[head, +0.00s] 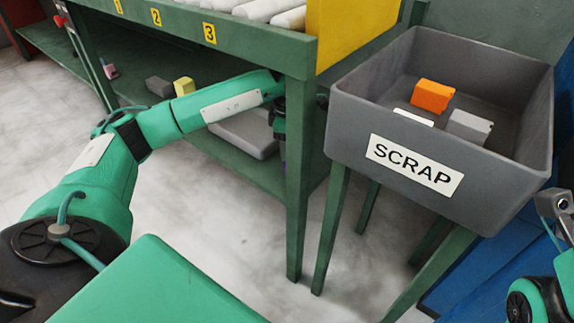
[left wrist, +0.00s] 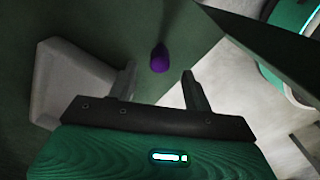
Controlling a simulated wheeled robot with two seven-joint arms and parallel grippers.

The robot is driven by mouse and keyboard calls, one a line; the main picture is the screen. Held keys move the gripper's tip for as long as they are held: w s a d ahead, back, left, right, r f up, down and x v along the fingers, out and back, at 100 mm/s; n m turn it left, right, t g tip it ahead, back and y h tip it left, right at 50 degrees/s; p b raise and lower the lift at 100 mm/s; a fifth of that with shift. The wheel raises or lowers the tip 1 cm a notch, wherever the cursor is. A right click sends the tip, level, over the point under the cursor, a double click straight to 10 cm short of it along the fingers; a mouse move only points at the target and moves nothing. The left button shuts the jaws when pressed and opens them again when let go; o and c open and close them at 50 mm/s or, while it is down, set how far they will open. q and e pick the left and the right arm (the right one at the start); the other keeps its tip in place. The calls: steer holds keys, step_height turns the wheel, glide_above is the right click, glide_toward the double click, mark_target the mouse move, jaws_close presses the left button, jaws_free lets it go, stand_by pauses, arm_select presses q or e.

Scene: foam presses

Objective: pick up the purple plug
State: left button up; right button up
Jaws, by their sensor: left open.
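The purple plug (left wrist: 159,58) stands out on the dark green lower shelf (left wrist: 120,25) in the left wrist view. My left gripper (left wrist: 159,77) is open and empty. The plug lies just beyond its fingertips, roughly centred between the two fingers, with no visible contact. In the head view my left arm reaches under the table to the lower shelf (head: 283,180), and its gripper is dark and partly hidden near the front table leg. I cannot make the plug out clearly there.
A grey tray (head: 232,139) lies on the lower shelf beside my left gripper. A grey block (head: 159,87) and a yellow block (head: 184,87) sit farther left. The green front leg (head: 297,190) stands close by. The SCRAP bin (head: 345,112) holds orange and grey pieces.

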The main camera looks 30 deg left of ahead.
arm_select(q)
step_height(320, 180, down, 5)
steer(key=shift+f+b, duration=0.2)
steer(key=shift+b, duration=1)
steer(key=c, duration=1.1)
